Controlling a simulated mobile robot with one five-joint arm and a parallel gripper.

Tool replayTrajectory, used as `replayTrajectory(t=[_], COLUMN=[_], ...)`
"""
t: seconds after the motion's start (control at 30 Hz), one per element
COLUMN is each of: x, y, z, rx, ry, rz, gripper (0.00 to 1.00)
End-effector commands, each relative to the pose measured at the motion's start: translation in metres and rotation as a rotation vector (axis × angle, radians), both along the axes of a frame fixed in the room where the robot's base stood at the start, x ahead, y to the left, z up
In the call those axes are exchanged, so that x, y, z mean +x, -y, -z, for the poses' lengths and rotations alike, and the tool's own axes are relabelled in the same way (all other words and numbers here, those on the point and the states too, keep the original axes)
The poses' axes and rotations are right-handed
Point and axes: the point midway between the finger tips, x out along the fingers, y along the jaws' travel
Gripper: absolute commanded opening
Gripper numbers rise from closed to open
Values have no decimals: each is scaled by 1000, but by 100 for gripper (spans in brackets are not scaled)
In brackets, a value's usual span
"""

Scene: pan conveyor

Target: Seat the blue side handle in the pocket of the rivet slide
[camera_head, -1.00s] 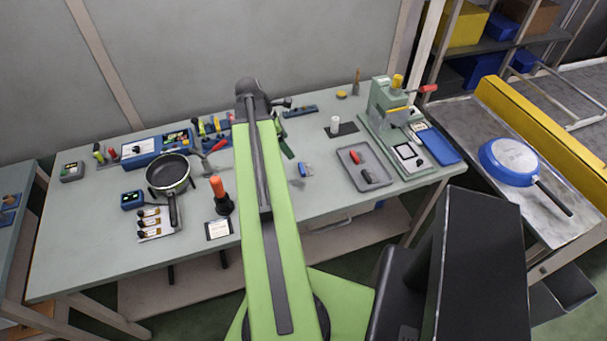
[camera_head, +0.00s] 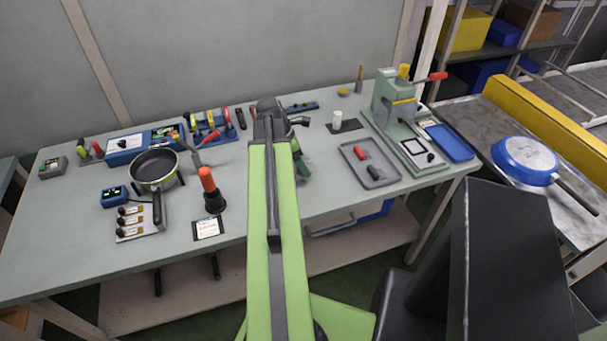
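The blue side handle does not show now; the place where a small blue piece lay on the bench is covered by my arm and gripper. My gripper (camera_head: 303,169) hangs low over the middle of the bench, mostly behind my green arm, and its fingertips cannot be made out. The green rivet press (camera_head: 392,105) stands at the bench's right end.
A grey tray (camera_head: 385,180) left of the press holds a red handle (camera_head: 362,152) and a dark one (camera_head: 376,173). A blue tray (camera_head: 450,142) lies right of the press. A white cylinder (camera_head: 337,119) stands behind. An orange-topped tool (camera_head: 210,188) and a pan (camera_head: 154,168) are left of my arm.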

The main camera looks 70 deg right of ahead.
Motion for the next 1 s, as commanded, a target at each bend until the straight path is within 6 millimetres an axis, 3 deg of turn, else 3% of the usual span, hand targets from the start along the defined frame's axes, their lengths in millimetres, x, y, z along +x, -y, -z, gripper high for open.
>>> replayTrajectory(t=[0.03, 0.23, 0.73, 1.0], x=[-1, -2, -2, -2], y=[1, 1, 1, 1], z=[7, 3, 3, 1], rx=[0, 0, 0, -1], ry=[0, 0, 0, 0], rz=[0, 0, 1, 2], gripper=[80, 79, 13, 13])
